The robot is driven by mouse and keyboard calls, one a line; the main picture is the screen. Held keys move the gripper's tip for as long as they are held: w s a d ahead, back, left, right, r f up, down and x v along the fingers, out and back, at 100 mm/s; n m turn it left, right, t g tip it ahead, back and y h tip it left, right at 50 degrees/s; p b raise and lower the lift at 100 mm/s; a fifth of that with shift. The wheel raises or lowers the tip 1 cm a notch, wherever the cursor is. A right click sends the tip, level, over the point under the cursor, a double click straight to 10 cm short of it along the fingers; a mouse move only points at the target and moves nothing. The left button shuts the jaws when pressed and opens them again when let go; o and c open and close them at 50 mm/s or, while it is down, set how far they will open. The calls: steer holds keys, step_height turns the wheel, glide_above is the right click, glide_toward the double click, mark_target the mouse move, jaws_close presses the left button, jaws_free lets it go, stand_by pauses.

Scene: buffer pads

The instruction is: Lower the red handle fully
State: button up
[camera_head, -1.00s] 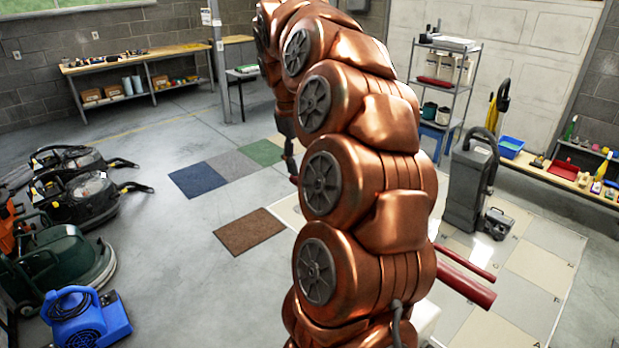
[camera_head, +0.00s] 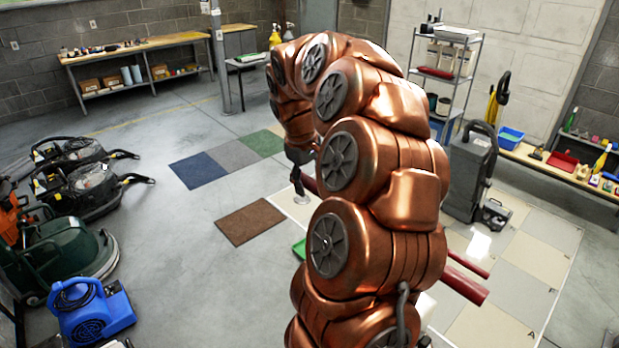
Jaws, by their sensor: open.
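Dark red bars (camera_head: 466,286) stick out to the right from behind my copper arm. A short red piece (camera_head: 309,184) shows left of the arm, close to my gripper (camera_head: 298,184). My arm hides the middle, so I cannot tell whether these red parts join or which one is the handle. My gripper is small and dark at the far end of the arm, pointing down. It is open, and I see nothing held in it. I cannot tell whether it touches the red piece.
A grey upright machine (camera_head: 470,172) stands on the tiled floor at right, near a metal shelf (camera_head: 445,75). Floor machines (camera_head: 72,245) and a blue blower (camera_head: 92,312) stand at left. Carpet squares (camera_head: 250,221) lie on open floor. A green object (camera_head: 299,248) shows beside my arm.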

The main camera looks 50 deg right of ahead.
steer(key=shift+c, duration=0.2)
jaws_close()
stand_by(0.4)
steer(key=shift+f, duration=0.1)
